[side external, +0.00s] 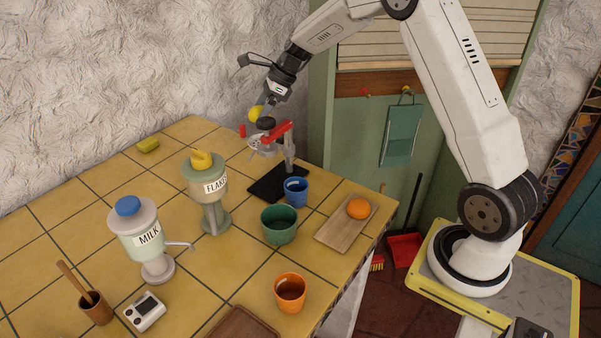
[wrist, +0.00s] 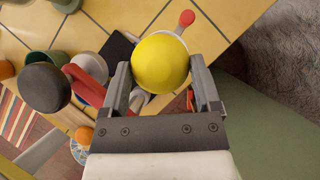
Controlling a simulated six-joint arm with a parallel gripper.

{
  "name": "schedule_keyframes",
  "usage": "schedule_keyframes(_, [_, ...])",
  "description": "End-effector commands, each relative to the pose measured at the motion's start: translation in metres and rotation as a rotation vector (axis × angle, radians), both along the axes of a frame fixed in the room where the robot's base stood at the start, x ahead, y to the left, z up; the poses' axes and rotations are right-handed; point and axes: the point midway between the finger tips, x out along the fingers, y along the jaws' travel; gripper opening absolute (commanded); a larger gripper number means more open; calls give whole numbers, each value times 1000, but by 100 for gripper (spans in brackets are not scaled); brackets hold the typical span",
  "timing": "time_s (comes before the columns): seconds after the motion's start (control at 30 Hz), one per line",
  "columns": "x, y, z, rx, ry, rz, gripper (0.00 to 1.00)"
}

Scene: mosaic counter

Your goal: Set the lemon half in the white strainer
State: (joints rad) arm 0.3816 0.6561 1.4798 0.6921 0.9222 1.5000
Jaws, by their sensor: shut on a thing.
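The yellow lemon half (wrist: 160,62) is between the two fingers of my gripper (wrist: 160,75), its round side toward the wrist camera. In the side view the lemon half (side external: 256,113) is held by my gripper (side external: 262,107) above the press, a stand with a red lever. The white strainer (side external: 262,148) sits on this press, below and apart from the lemon half as far as the view shows. In the wrist view the strainer is mostly hidden behind the lemon half and the fingers.
The press's black knob (side external: 266,123) and red lever (side external: 279,132) are close to my gripper. Its black base (side external: 270,187) stands near a blue cup (side external: 295,191), a green cup (side external: 279,224) and a board (side external: 335,236) with an orange (side external: 358,208). A flakes dispenser (side external: 206,185) stands left.

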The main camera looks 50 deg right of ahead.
Motion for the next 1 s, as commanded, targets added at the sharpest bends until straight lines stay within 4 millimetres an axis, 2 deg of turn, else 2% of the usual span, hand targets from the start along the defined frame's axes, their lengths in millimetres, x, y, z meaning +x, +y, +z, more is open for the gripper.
schedule_keyframes(0.6, [0,0,-43,1,1,-1,21])
schedule_keyframes(1.0, [0,0,-59,0,0,-1,21])
